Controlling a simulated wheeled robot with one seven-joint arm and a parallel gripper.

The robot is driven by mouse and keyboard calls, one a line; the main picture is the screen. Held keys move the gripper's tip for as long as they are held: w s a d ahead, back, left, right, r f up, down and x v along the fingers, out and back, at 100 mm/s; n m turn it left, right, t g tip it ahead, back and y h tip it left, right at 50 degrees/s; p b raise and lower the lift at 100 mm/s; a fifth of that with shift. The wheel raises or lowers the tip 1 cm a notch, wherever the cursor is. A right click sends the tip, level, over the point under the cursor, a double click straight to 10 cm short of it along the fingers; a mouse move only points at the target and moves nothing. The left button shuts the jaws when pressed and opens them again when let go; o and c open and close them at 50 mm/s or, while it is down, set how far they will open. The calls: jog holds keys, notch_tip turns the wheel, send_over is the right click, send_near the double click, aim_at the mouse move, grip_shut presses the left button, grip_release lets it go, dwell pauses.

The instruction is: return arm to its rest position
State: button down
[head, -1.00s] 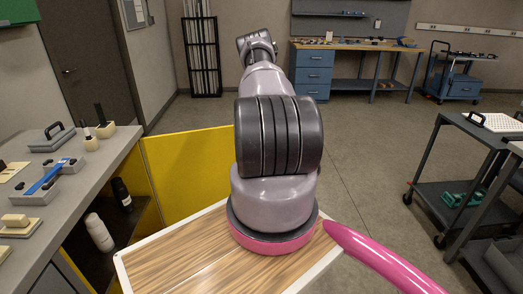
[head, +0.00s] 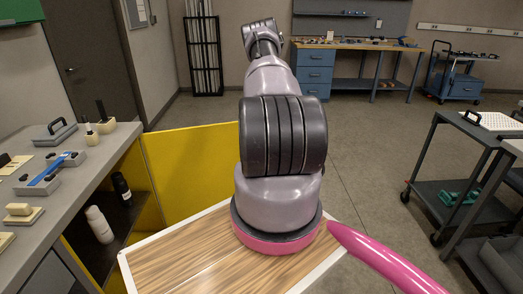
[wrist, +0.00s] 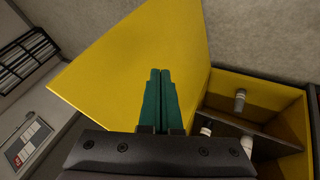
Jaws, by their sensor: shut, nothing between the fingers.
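My gripper (wrist: 160,72) shows in the wrist view with its two green fingers side by side and shut, holding nothing. Behind the fingers is a yellow panel, and open space lies around them. In the head view my arm reaches forward from its pink-ringed base, over the middle of the picture. Its far end is raised near the top, and the gripper itself is hidden behind my arm there.
An open yellow cabinet door (head: 185,160) stands left of my arm, and also shows in the wrist view (wrist: 130,60). Bottles stand inside the cabinet (wrist: 270,90). A grey bench (head: 90,165) with tools is at left, a dark cart (head: 450,190) at right. The floor ahead is clear.

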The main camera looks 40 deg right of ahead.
jog(key=d+v, duration=0.2)
jog(key=v, duration=0.5)
jog(key=w+a+r+m+h, duration=0.1)
jog(key=w+r+m+h, duration=0.15)
jog(key=r, duration=0.75)
jog(key=w+a+r+m+h, duration=0.15)
jog(key=w+r, duration=0.25)
jog(key=r, duration=0.7)
jog(key=s+a+r+m, duration=0.1)
jog(key=a+r+m, duration=0.1)
jog(key=a+r, duration=0.5)
jog(key=s+a+r+m, duration=0.2)
jog(key=a+r, duration=0.1)
jog(key=r, duration=0.7)
jog(key=s+a+r+m+y, duration=0.1)
jog(key=s+a+r+m, duration=0.1)
jog(key=s+a+r, duration=0.5)
jog(key=s+a+r+m, duration=0.2)
jog(key=s+a+r, duration=0.3)
jog(key=a, duration=0.5)
jog(key=s+a+r+m+y, duration=0.1)
jog(key=s+a+y, duration=0.4)
jog(key=s+a, duration=1.1)
jog(key=shift+s+r, duration=0.15)
jog(key=shift+s, duration=0.85)
jog(key=shift+a, duration=0.2)
